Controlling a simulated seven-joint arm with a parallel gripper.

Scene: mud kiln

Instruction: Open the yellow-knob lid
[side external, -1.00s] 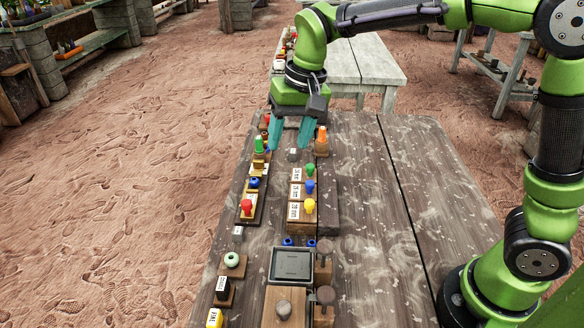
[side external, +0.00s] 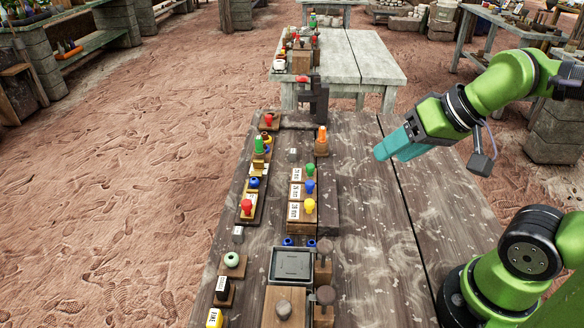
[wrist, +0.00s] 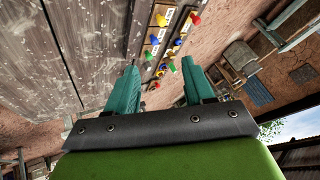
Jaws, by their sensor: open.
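The yellow knob (side external: 309,206) stands upright on the nearest of three labelled wooden boxes (side external: 294,213) in a row on the table. A blue knob (side external: 309,187) and a green knob (side external: 310,169) stand on the two boxes behind it. The yellow-knob lid looks closed. My gripper (side external: 384,152) has teal fingers and hangs in the air to the right of the boxes, apart from them. In the wrist view my gripper (wrist: 160,78) is open with nothing between its fingers.
A red knob (side external: 247,206) and other stamps stand left of the boxes. An orange-topped piece (side external: 322,138) and a dark upright stand (side external: 314,100) are at the back. A grey-screened device (side external: 292,265) lies in front. The right side of the table is clear.

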